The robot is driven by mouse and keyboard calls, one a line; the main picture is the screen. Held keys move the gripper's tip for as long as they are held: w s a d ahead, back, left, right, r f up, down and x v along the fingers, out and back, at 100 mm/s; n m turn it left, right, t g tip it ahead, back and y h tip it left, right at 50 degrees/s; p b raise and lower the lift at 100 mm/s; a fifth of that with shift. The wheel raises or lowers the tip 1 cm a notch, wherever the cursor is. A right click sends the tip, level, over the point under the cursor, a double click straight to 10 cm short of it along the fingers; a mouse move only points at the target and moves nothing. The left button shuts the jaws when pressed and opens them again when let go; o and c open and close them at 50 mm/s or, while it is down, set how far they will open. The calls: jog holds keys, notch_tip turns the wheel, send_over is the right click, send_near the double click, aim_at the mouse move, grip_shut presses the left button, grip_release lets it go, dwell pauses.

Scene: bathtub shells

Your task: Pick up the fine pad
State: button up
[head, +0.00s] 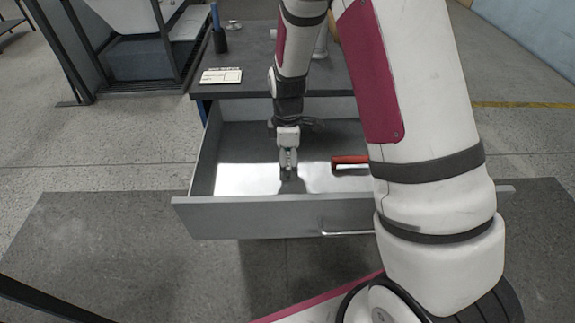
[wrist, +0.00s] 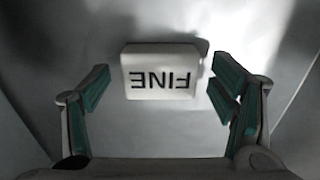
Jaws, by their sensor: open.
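The fine pad (wrist: 161,70) is a white block with the word FINE in dark letters, which appears upside down in the wrist view. It lies on the drawer floor. My gripper (wrist: 165,88) is open, with one finger on each side of the pad and a gap on both sides. In the head view my gripper (head: 288,172) points down into the open drawer (head: 250,207). The pad is not clear to see in the head view, where my gripper hides that spot.
A red-handled object (head: 349,160) lies in the drawer to the right of my gripper. The drawer walls stand around it. A dark worktop (head: 255,75) above holds a white card (head: 221,76) and a dark bottle (head: 219,38).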

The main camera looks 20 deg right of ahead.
aim_at(288, 161)
jog(key=shift+f, duration=0.45)
jog(key=c, duration=1.2)
jog(key=shift+c, duration=0.2)
jog(key=shift+r, duration=0.1)
notch_tip(288, 161, up, 10)
jog(key=shift+f+p, duration=0.1)
jog(key=shift+p, duration=0.8)
jog(key=o, duration=0.6)
jog(key=c, duration=0.5)
